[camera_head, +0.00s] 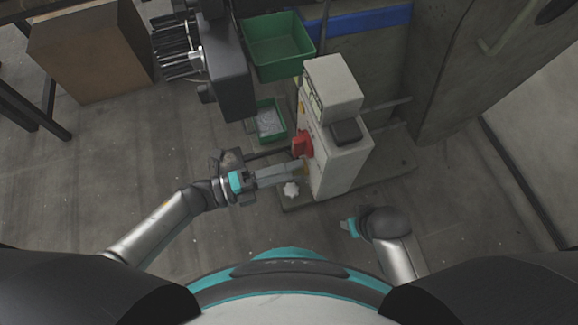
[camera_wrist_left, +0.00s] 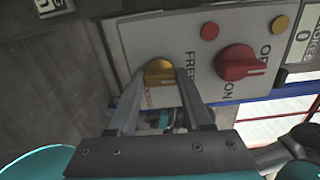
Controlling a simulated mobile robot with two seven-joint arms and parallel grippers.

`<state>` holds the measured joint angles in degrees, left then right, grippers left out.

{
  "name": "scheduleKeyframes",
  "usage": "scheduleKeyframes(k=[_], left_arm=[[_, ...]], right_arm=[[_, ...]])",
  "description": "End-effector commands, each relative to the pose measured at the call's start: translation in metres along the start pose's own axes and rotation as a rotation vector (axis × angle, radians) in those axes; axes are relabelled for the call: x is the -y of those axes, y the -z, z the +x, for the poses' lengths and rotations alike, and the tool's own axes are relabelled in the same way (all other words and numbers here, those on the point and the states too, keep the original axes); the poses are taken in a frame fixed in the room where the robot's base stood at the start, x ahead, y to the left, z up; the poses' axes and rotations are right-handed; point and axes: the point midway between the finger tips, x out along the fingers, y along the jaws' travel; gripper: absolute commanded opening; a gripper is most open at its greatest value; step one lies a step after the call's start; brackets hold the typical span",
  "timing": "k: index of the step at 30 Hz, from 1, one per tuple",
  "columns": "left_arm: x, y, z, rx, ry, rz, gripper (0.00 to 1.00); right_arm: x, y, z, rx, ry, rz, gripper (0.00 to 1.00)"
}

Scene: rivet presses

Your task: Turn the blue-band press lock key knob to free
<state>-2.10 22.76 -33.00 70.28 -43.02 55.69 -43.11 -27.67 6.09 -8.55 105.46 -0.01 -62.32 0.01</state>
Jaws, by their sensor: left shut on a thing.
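The press control box (camera_head: 338,150) is pale grey and stands right of centre in the head view. In the left wrist view its panel (camera_wrist_left: 205,85) carries a round brass key knob (camera_wrist_left: 160,71), with FREE lettering beside it and red lettering below it, partly hidden by my fingers. My left gripper (camera_wrist_left: 158,80) is shut on the brass knob, one finger on each side. In the head view my left gripper (camera_head: 303,168) reaches the box from the left. I cannot tell which mark the knob points to. My right gripper (camera_head: 349,228) shows only partly, below the box.
A red ON/OFF knob (camera_wrist_left: 240,62) sits close to the brass knob; it also shows in the head view (camera_head: 302,145). Green bins (camera_head: 278,45) and a dark machine (camera_head: 228,70) stand behind. A blue band (camera_head: 370,20) crosses the press.

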Motion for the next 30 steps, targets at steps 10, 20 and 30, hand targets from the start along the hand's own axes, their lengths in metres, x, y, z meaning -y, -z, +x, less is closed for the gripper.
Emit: scheduleKeyframes(k=[10, 20, 30], left_arm=[[-0.0009, 0.0012, -0.0003, -0.002, -0.002, -0.061, 0.0], [-0.0009, 0.0013, -0.0003, -0.002, -0.001, -0.063, 0.0], [-0.0003, 0.0005, -0.0001, -0.001, 0.0, -0.06, 0.8]], right_arm=[[0.0006, -0.0052, 0.0034, 0.012, 0.001, -0.001, 0.5], [0.0006, -0.0033, 0.0034, 0.008, 0.001, -0.001, 0.5], [0.0004, -0.0022, 0.0031, 0.006, 0.001, 0.0, 0.5]])
